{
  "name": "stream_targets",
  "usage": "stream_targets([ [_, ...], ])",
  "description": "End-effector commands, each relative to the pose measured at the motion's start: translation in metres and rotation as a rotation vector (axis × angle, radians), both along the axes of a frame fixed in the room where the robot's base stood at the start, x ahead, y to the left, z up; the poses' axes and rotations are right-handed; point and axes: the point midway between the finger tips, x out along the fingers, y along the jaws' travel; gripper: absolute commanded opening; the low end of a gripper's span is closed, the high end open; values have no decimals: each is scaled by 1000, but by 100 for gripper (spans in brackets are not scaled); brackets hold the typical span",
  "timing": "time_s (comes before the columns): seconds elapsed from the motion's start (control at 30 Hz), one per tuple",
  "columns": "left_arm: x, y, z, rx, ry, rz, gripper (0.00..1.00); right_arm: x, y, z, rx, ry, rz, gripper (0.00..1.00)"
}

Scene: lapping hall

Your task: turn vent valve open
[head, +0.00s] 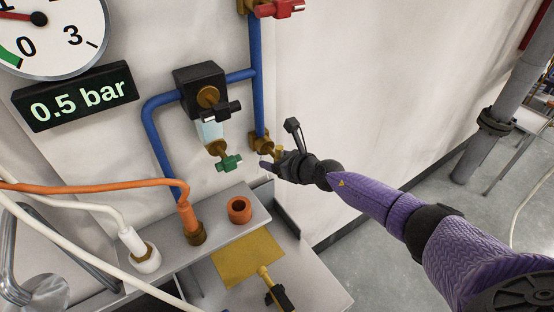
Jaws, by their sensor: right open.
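Several small valves sit on the blue pipework on the pale wall. A valve with a red handle (280,8) is at the top. A green handle (229,163) hangs below the clear bowl of a black regulator (201,88). A brass valve fitting (261,143) is at the lower end of the vertical blue pipe (256,85). No label shows which is the vent valve. My right gripper (278,149) is open beside the brass fitting, its fingers spread around a small yellow part; I cannot tell whether they touch it. My left gripper is out of view.
A gauge (45,35) and a display reading 0.5 bar (75,96) are at upper left. Below, a grey ledge (222,225) carries an orange ring (239,210) and hose ends. A yellow cloth (247,259) lies lower. Wall right of the pipe is clear.

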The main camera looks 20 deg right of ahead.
Motion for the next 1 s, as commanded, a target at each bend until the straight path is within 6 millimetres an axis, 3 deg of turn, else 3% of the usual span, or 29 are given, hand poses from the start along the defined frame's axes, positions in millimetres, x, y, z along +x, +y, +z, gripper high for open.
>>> stream_targets([
  [0.13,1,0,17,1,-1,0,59,-15,-6,11,-1,2,-1,63],
  [0.3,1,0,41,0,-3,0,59,-50,-18,27,-3,3,1,63],
  [0.5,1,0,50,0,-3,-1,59,-79,-27,36,-2,3,0,63],
  [1.0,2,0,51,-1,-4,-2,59,-86,-29,38,0,1,0,63],
])
